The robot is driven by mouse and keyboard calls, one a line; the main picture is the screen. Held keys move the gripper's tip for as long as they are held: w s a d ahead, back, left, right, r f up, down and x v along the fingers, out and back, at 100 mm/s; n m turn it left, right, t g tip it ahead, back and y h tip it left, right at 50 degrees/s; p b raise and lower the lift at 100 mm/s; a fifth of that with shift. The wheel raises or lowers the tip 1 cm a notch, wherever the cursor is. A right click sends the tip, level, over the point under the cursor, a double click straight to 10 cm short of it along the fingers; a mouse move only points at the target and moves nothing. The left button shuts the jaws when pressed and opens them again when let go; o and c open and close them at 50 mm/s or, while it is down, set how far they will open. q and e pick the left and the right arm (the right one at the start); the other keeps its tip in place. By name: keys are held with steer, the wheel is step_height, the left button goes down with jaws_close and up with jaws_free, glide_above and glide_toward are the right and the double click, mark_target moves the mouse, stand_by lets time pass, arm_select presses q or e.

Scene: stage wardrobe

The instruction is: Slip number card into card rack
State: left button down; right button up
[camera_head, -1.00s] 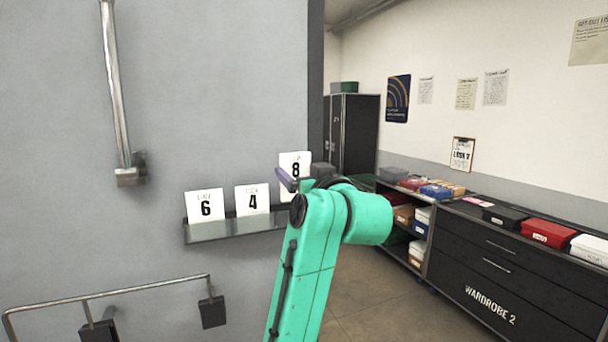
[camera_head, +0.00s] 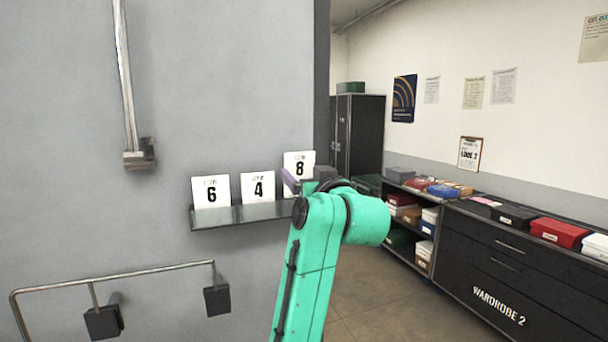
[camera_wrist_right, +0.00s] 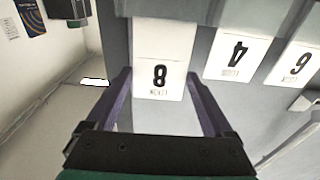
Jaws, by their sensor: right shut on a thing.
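The number card 8 (camera_head: 299,166) is white with a black 8. It stands upright at the right end of the card rack (camera_head: 240,215), a narrow grey ledge on the grey wall. My right gripper (camera_head: 291,183) is shut on this card by its side edges; the wrist view shows the card (camera_wrist_right: 158,72) between the two purple fingers. In the head view the gripper and arm hide the card's lower part, so I cannot tell whether it touches the rack. Cards 6 (camera_head: 211,191) and 4 (camera_head: 258,187) stand in the rack to its left. My left gripper is out of view.
A vertical metal bar (camera_head: 128,80) is fixed to the wall above left. A bent rail (camera_head: 120,282) with dark blocks sits below the rack. The wall ends just right of the rack. A black drawer unit (camera_head: 520,265) with boxes stands at right.

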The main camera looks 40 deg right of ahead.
steer(key=shift+a+f, duration=0.1)
steer(key=shift+f, duration=0.85)
jaws_close()
steer(key=shift+w, duration=0.1)
jaws_free()
steer(key=shift+w+d+f, duration=0.1)
steer(key=shift+w+d, duration=0.1)
steer(key=shift+w, duration=0.1)
steer(key=o, duration=0.4)
steer(key=shift+w+d, duration=0.15)
steer(key=shift+w, duration=0.15)
steer(key=shift+s+a+r, duration=0.25)
steer(key=shift+s, duration=0.35)
steer(key=b+v, duration=0.6)
steer(key=v, duration=0.8)
